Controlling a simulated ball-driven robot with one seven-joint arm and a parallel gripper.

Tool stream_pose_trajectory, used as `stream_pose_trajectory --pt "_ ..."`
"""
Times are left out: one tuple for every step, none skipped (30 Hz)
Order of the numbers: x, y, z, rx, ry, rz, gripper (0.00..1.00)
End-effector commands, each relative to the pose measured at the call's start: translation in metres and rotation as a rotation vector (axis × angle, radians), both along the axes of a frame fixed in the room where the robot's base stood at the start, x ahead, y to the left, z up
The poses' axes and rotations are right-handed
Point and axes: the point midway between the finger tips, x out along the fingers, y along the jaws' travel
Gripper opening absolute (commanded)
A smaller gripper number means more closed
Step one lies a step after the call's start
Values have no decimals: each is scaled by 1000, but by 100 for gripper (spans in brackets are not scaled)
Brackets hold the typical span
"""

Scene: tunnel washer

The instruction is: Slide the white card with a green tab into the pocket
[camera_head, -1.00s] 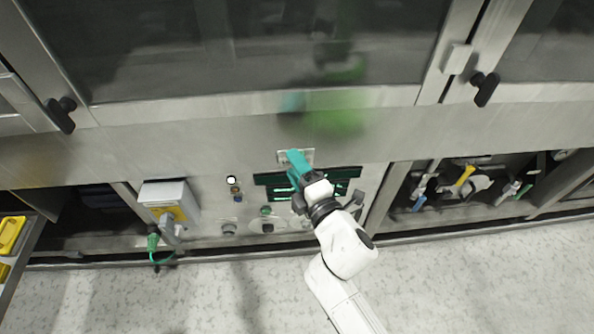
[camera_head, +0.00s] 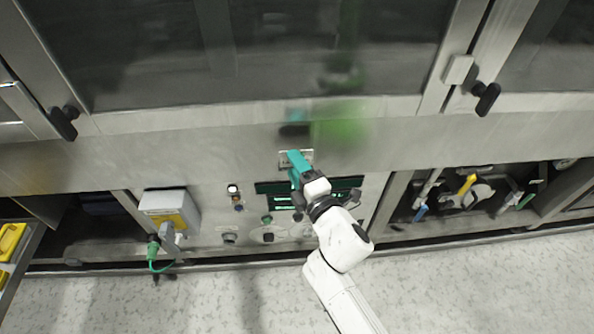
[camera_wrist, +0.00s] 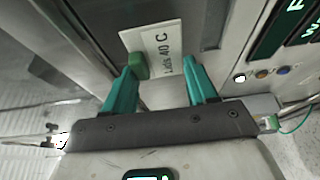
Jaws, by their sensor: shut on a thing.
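The white card (camera_wrist: 160,45) shows in the wrist view, with "40 C" printed on it and its green tab (camera_wrist: 139,66) at the near left. In the head view my gripper (camera_head: 294,155) is up against the steel front, over a small pale plate (camera_head: 284,160). The fingers cover part of that plate, and I cannot tell whether it is the card or the pocket. I cannot make out the pocket's opening, nor whether the card is in it.
A dark panel with green displays (camera_head: 271,187) lies just below my gripper, with buttons (camera_head: 236,196) to its left. A grey box (camera_head: 165,203) with a green plug (camera_head: 153,249) is farther left. Coloured valve handles (camera_head: 466,184) are at right. The floor in front is clear.

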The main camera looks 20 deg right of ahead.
Motion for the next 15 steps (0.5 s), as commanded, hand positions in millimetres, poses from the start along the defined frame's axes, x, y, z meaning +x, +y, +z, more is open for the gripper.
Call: stream_pose_trajectory --pt "2 -1 0 0 -1 0 29" --pt "3 -1 -1 0 -1 0 29" --pt "5 -1 -1 0 -1 0 29" --pt "6 -2 -1 0 -2 0 29" --pt "7 -2 -1 0 -2 0 29" --pt "8 -2 -1 0 -2 0 29" --pt "9 -3 -2 0 -1 0 29" --pt "10 -3 -2 0 -1 0 29" --pt "11 -3 -3 0 -1 0 29" --pt "12 -4 -3 0 -1 0 29" --pt "13 -4 -3 0 -1 0 29" --pt "14 -5 -3 0 -1 0 29" --pt "15 -5 -3 0 -2 0 29" --pt "16 -5 -3 0 -2 0 29" --pt "18 -6 -4 0 -2 0 29"
